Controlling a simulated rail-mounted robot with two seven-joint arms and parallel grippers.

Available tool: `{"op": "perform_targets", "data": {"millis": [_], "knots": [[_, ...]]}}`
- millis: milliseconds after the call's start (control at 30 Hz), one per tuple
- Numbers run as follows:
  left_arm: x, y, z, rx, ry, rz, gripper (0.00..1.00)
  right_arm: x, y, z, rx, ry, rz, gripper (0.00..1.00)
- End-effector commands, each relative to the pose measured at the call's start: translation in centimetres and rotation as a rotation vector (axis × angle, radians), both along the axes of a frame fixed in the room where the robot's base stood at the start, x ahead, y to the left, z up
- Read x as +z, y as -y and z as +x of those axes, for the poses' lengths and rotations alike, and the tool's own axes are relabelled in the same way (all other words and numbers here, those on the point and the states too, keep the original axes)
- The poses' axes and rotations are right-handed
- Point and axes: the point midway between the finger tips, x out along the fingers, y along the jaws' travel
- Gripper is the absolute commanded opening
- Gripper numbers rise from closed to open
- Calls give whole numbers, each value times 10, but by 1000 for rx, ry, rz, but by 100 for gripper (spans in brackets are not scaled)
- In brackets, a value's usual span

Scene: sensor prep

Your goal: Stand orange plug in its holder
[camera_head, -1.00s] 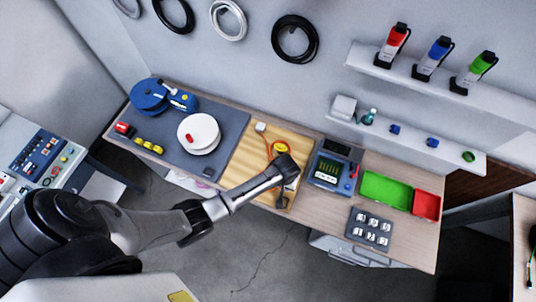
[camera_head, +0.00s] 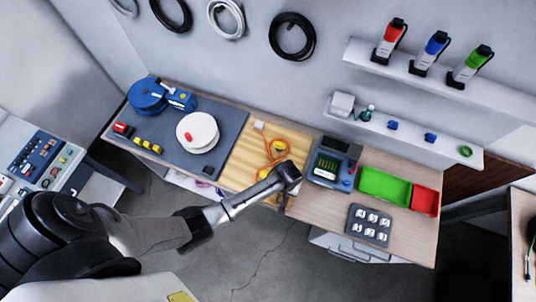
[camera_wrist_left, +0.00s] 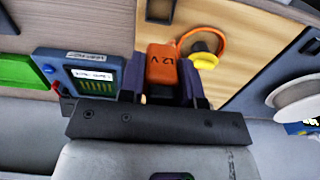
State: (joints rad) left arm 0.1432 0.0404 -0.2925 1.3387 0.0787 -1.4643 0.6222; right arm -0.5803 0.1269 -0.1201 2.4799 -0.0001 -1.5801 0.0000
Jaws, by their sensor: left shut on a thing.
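The orange plug (camera_wrist_left: 161,66), marked "12 V", is between the dark purple fingers of my left gripper (camera_wrist_left: 161,88) in the left wrist view. An orange cable (camera_wrist_left: 205,34) curves beside it, around a yellow round piece (camera_wrist_left: 205,59). In the head view, the cable (camera_head: 272,150) lies over the wooden board, and my left gripper (camera_head: 284,194) is at the board's front right, mostly hidden by its own wrist. A dark, rimmed piece (camera_wrist_left: 159,11), possibly the holder, is just beyond the plug at the top of the left wrist view, apart from it. My right gripper is not visible.
The blue meter (camera_head: 332,166) stands close right of my left gripper. Green (camera_head: 385,187) and red (camera_head: 426,201) trays and a grey key block (camera_head: 369,225) lie further right. A white spool (camera_head: 198,131) stands on the grey mat (camera_head: 225,138) to the left.

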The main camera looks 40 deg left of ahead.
Motion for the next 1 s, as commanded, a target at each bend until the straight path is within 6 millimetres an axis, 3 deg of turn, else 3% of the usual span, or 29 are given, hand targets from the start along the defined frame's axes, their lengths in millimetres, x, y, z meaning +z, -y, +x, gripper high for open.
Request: {"op": "perform_targets", "data": {"millis": [1000], "knots": [[-45, 0, 0, 1, 0, 0, 8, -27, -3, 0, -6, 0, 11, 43]]}}
